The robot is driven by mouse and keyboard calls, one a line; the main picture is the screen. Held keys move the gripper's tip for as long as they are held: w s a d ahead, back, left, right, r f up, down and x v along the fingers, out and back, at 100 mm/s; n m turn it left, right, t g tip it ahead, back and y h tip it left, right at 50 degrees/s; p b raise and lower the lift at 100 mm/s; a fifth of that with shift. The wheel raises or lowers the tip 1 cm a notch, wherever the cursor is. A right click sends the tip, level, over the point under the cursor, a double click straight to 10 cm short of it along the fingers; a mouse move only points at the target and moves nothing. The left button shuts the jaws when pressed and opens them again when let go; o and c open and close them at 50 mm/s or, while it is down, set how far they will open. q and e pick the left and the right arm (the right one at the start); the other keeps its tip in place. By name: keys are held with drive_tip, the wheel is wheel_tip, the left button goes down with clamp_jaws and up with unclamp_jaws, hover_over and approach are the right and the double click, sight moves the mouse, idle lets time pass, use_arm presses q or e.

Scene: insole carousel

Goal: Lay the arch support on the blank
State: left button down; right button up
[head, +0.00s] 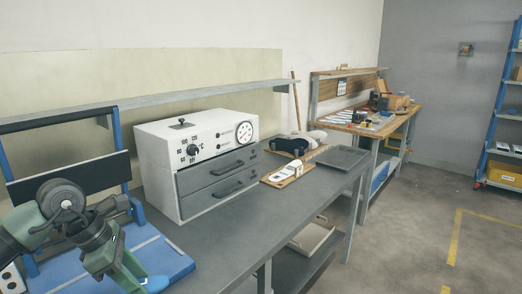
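A white insole-shaped piece (285,172), which may be the blank, lies on a small wooden board (300,175) on the grey bench, right of the white oven. A small dark mark shows on it; I cannot tell whether this is a separate part. I cannot make out the arch support for certain. Part of my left arm (62,196) is at the lower left, far from the board. My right gripper is not in view.
The white oven (160,150) with two grey drawers stands on the grey bench (240,222). Dark and pale shapes (289,145) lie behind the board. A grey tray (343,157) sits at the bench's right end. A blue surface (165,262) lies under my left arm.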

use_arm(q)
drive_tip(key=s+d+f+m+g+y, duration=0.2)
drive_tip(key=s+m, duration=0.5)
drive_tip(key=m, duration=0.4)
drive_tip(key=s+d+f+m+g+y, duration=0.2)
drive_tip(key=s+d+f+m+g, duration=0.2)
drive_tip(key=s+m, duration=0.3)
drive_tip(key=d+m, duration=0.1)
drive_tip(key=m, duration=0.3)
drive_tip(key=shift+s+f, duration=0.3)
drive_tip(key=shift+f, duration=0.1)
drive_tip(key=shift+d, duration=0.1)
